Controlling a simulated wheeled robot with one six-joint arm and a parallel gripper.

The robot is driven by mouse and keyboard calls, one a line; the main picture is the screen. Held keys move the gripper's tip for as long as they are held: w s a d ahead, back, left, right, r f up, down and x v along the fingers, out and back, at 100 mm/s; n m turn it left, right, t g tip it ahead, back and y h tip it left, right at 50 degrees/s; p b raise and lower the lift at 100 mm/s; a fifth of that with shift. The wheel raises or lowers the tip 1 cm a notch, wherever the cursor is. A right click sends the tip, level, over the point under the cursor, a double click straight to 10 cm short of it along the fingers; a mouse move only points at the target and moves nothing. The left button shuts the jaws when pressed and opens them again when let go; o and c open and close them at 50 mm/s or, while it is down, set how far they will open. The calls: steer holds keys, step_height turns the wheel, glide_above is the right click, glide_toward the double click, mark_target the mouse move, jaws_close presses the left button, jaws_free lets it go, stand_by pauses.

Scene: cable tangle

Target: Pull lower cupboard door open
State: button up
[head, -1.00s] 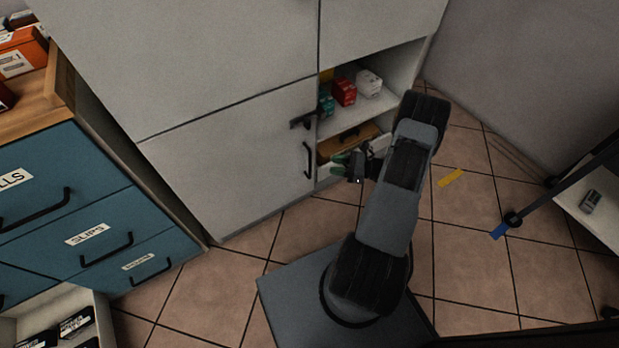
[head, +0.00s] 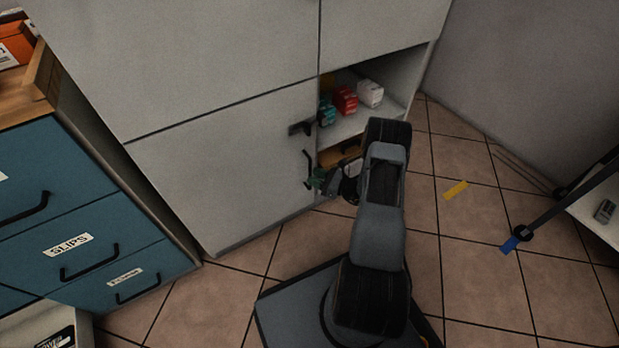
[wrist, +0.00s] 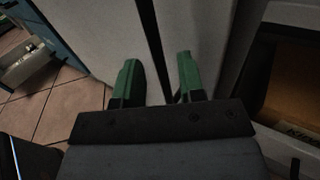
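The lower cupboard door (head: 225,170) is a pale grey panel at the centre left of the head view, and it looks closed. Its black upright handle (head: 307,166) is near the door's right edge. My gripper (head: 317,180) is at the handle's lower part, with its green fingertips close to it. In the wrist view my gripper (wrist: 158,62) has its two green fingers apart. A dark bar (wrist: 152,35), apparently the handle, runs down between them. I cannot tell whether either finger touches it.
Right of the door is an open compartment with a shelf (head: 345,128) bearing small boxes, including a red box (head: 345,99). A teal drawer unit (head: 75,220) stands at left.

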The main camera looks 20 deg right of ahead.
steer(key=shift+x, duration=1.15)
steer(key=shift+c, duration=0.5)
jaws_close()
